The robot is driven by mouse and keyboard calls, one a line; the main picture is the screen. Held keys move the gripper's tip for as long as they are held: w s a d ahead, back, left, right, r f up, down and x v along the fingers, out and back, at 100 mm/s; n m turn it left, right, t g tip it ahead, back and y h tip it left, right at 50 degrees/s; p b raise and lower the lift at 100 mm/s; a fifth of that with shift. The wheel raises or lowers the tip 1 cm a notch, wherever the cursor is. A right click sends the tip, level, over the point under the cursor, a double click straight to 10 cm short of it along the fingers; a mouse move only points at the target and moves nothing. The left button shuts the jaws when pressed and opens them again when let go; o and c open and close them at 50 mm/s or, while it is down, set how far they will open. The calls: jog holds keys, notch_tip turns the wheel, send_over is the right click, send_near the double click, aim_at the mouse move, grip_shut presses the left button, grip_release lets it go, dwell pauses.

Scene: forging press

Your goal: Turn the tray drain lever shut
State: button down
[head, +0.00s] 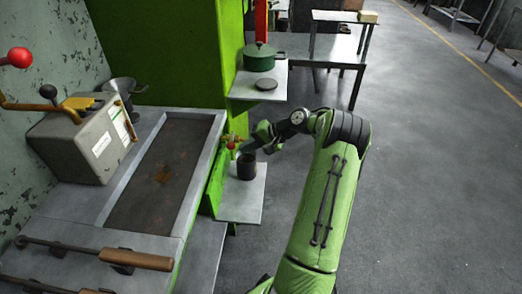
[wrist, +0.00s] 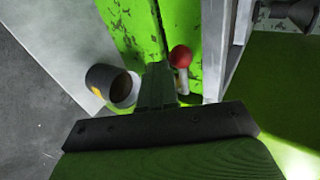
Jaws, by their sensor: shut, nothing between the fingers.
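The drain lever has a red ball knob (head: 231,145) and sits on the green side of the press bench, beside the tray (head: 160,172). In the wrist view the red knob (wrist: 181,57) shows close to the right of my fingertips, with a pale stem below it. My gripper (wrist: 157,70) is shut and empty. In the head view my gripper (head: 244,149) reaches in from the right beside the lever. I cannot tell whether the fingers touch the knob or stem. The lower part of the lever is partly hidden behind my gripper in the wrist view.
A dark cup (head: 246,167) stands on a small grey shelf (head: 240,207) just below my gripper; it also shows in the wrist view (wrist: 110,86). Above is another shelf with a green pot (head: 259,57). A control box (head: 85,140) stands left of the tray. Open floor lies to the right.

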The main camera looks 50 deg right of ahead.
jog(key=shift+w+a+r, duration=0.1)
jog(key=shift+w+a, duration=0.1)
jog(key=shift+w, duration=0.15)
